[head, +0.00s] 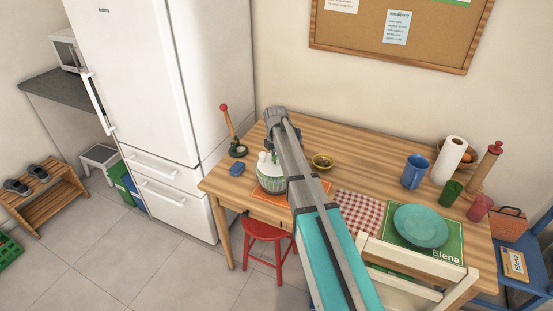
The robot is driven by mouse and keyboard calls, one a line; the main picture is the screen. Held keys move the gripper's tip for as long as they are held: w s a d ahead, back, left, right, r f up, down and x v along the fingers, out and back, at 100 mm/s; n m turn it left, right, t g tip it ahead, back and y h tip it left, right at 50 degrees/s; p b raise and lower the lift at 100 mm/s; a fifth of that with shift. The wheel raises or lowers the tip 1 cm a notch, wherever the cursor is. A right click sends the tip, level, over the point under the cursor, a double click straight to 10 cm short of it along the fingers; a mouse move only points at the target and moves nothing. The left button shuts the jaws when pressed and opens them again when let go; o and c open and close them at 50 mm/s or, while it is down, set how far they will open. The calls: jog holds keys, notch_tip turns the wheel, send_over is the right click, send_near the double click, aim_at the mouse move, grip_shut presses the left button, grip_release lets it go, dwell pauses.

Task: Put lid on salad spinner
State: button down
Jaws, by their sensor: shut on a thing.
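The salad spinner (271,184) is a pale green, ribbed bowl standing on an orange mat towards the left of the wooden table. Its whitish lid (265,159) shows at the top of the bowl, partly behind my arm. I cannot tell from this view whether the lid rests on the rim or is held just above it. My arm reaches from the bottom of the view over the table, with its bend above the spinner. My gripper (275,152) is mostly hidden by the arm, close at the lid, and shut on it.
The orange mat (320,189) lies under the spinner. A blue sponge-like block (236,169), a red-knobbed tool on a dark base (237,150) and a small yellow bowl (323,161) are nearby. A teal plate (420,226), blue mug (414,171) and paper roll (449,160) stand right.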

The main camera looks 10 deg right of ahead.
dwell(0.3)
jog(key=shift+c, duration=1.7)
grip_release()
jog(key=shift+o, duration=0.2)
jog(key=o, duration=0.3)
jog(key=shift+r, duration=0.15)
jog(key=shift+r+p, duration=2.1)
jog(key=shift+p, duration=0.15)
jog(key=shift+r, duration=0.2)
